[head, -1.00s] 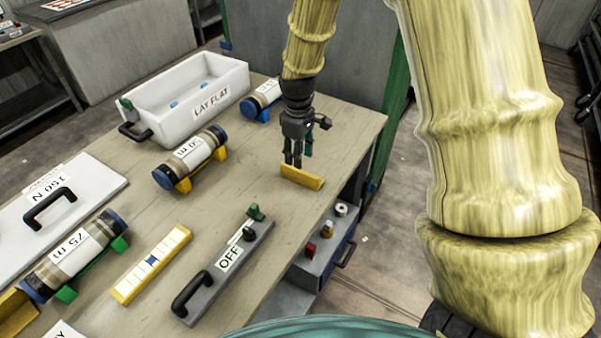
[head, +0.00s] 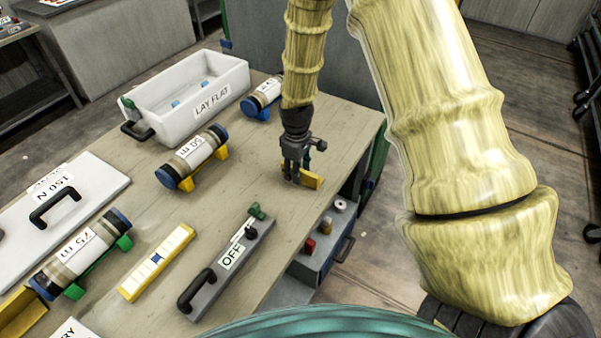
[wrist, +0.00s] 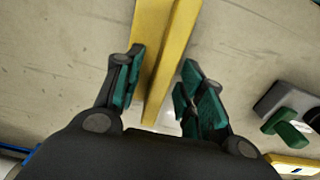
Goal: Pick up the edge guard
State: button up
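The edge guard looks to be the yellow angled strip (head: 313,181) lying near the table's right edge in the head view. In the wrist view the yellow strip (wrist: 163,55) runs from the top down between my fingers. My gripper (head: 297,180) points down at the strip and partly hides it in the head view. In the wrist view my gripper (wrist: 163,88) is open, with one teal-padded finger on each side of the strip. The left finger is close to the strip; a gap shows on the right. I cannot tell whether either finger touches it.
A grey block marked OFF (head: 230,262) with a black handle lies at the front. A yellow scale bar (head: 156,262) lies left of it. Core cylinders (head: 192,157) on cradles and a white LAY FLAT tray (head: 231,98) stand further left and back. Bare table surrounds the strip.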

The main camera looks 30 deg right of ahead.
jog(key=shift+f, duration=0.45)
jog(key=shift+c, duration=0.3)
grip_shut()
jog(key=shift+w+r, duration=0.1)
jog(key=shift+r, duration=0.1)
